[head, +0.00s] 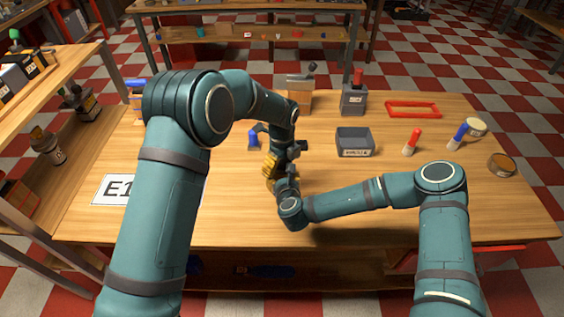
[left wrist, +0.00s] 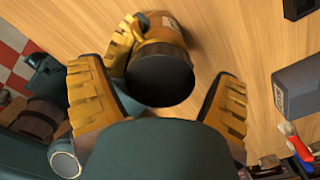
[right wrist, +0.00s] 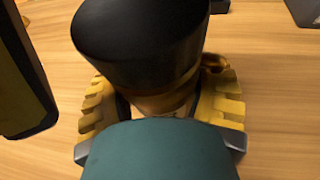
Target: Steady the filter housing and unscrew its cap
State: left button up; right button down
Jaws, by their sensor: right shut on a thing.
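The filter housing is a light brown cylinder (right wrist: 160,105) with a wide black cap (right wrist: 140,30) on top. In the right wrist view, the yellow fingers of my right gripper (right wrist: 165,105) are shut around its body, below the cap. In the left wrist view, the black cap (left wrist: 160,75) lies between the spread yellow fingers of my left gripper (left wrist: 165,85), with space showing on both sides. In the head view, my left gripper (head: 270,165) is over the table's middle, and the arms largely hide the housing.
On the wooden table (head: 350,205) a grey bin (head: 354,142) stands right of the grippers. Red-topped (head: 411,142) and blue-topped (head: 457,137) bottles and an amber round piece (head: 502,164) are farther right. A wooden box (head: 298,95) stands behind.

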pick_arm(q)
jog(key=c, duration=1.1)
jog(key=shift+n, duration=1.7)
jog(key=o, duration=1.3)
jog(key=shift+c, duration=0.2)
jog(key=shift+r, duration=0.1)
jog(key=shift+r, duration=2.3)
notch_tip(320, 180, up, 3)
jog(key=m, duration=0.3)
jog(key=shift+f, duration=3.9)
